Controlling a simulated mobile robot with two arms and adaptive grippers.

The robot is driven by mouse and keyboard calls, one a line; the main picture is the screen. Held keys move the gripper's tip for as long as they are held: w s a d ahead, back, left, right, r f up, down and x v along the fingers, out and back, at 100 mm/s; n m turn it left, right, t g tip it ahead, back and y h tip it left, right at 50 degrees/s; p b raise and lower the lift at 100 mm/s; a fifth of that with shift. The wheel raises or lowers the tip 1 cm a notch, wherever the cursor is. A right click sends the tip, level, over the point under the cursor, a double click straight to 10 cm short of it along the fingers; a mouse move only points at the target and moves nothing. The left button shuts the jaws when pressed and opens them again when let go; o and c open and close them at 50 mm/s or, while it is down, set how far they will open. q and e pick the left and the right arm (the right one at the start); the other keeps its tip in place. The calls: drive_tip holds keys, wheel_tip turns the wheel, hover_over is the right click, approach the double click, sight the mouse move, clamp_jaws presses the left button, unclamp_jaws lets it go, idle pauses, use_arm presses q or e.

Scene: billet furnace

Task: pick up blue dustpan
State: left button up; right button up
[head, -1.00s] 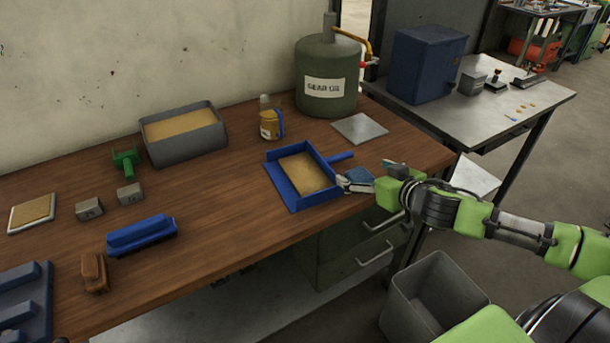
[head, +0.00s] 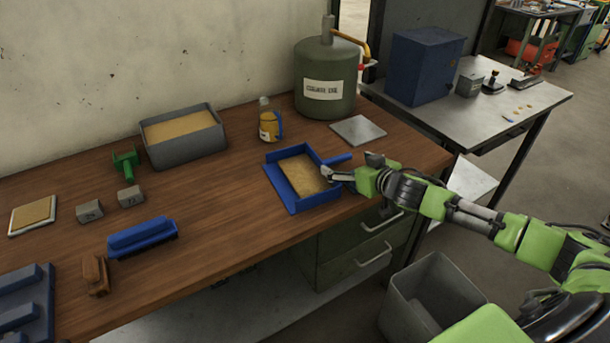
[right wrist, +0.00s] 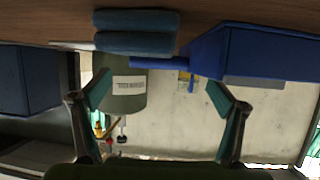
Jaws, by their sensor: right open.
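The blue dustpan (head: 283,182) lies flat near the front edge of the wooden bench, with brown grit in its pan. Its short handle (head: 339,159) points right. My right gripper (head: 352,168) is open and empty, low over the bench just right of the pan. In the right wrist view, which is upside down, the dustpan (right wrist: 268,55) is at the upper right and its handle (right wrist: 160,63) crosses ahead of the spread fingers (right wrist: 158,85). I cannot tell if a finger touches the pan. My left gripper is not in view.
A folded blue item (right wrist: 136,33) lies close to the handle. A grey plate (head: 359,130), an amber bottle (head: 269,124) and a green drum (head: 326,95) stand behind. A blue brush-like block (head: 142,237) lies left. A grey bin (head: 450,290) stands below.

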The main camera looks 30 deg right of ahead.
sight(337, 158)
drive_tip(key=shift+w+f, duration=0.15)
drive_tip(key=shift+w, duration=0.35)
drive_tip(key=shift+w+p, duration=0.45)
drive_tip(key=shift+w, duration=0.25)
drive_tip(key=shift+p+x, duration=0.4)
drive_tip(key=shift+x, duration=1.6)
drive_tip(key=shift+s+f, duration=0.1)
drive_tip(key=shift+f, duration=0.1)
drive_tip(key=shift+r, duration=0.1)
drive_tip(key=c, duration=1.5)
